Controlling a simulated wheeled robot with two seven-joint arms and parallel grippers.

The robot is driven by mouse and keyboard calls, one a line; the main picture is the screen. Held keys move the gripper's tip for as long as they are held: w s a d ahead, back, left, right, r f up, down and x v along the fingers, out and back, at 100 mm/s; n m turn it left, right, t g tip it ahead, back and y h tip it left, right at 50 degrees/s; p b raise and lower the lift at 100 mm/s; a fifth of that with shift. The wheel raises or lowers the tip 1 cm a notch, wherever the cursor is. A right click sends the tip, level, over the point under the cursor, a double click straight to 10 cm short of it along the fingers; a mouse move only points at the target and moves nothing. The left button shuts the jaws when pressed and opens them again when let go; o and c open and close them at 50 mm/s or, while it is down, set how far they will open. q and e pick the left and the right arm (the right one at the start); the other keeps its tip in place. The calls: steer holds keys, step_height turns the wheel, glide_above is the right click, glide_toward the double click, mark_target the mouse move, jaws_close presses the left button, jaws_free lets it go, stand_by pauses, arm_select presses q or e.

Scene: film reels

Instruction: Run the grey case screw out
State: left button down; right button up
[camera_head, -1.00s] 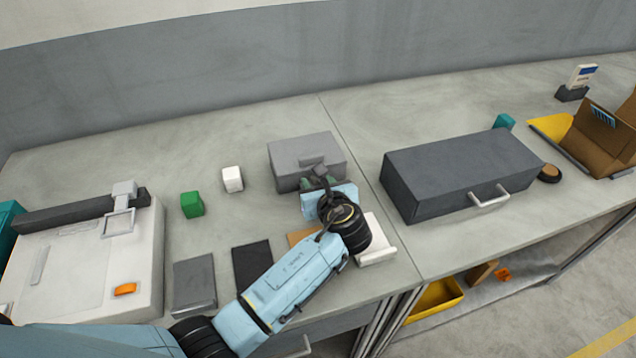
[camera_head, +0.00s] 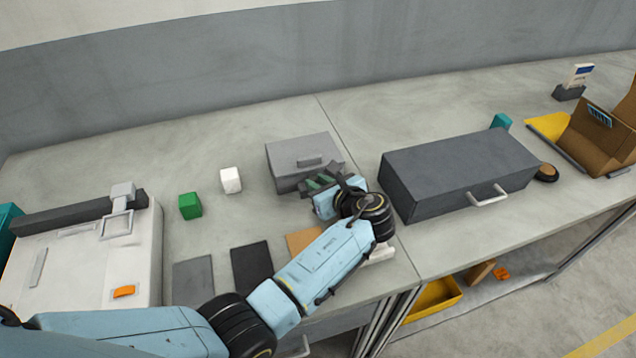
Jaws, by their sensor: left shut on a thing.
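The grey case (camera_head: 297,150) sits on the workbench, with a small raised grip (camera_head: 309,162) on its lid. My left gripper (camera_head: 316,184) is at the lower front of the case, towards its right side, with its greenish fingers close against the front face. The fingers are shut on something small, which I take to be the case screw. The screw itself is hidden by the fingers and wrist. My right gripper is not in view.
A larger dark case (camera_head: 450,170) with a handle stands to the right. White (camera_head: 231,180) and green (camera_head: 190,205) blocks stand to the left. Dark (camera_head: 252,265) and grey (camera_head: 193,278) flat pieces lie in front. A white machine (camera_head: 90,265) fills the far left.

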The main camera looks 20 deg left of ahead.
arm_select(q)
steer(key=c, duration=1.3)
jaws_free()
steer(key=p+v, duration=0.1)
steer(key=v, duration=1.1)
steer(key=shift+p, duration=0.3)
steer(key=shift+w, duration=0.1)
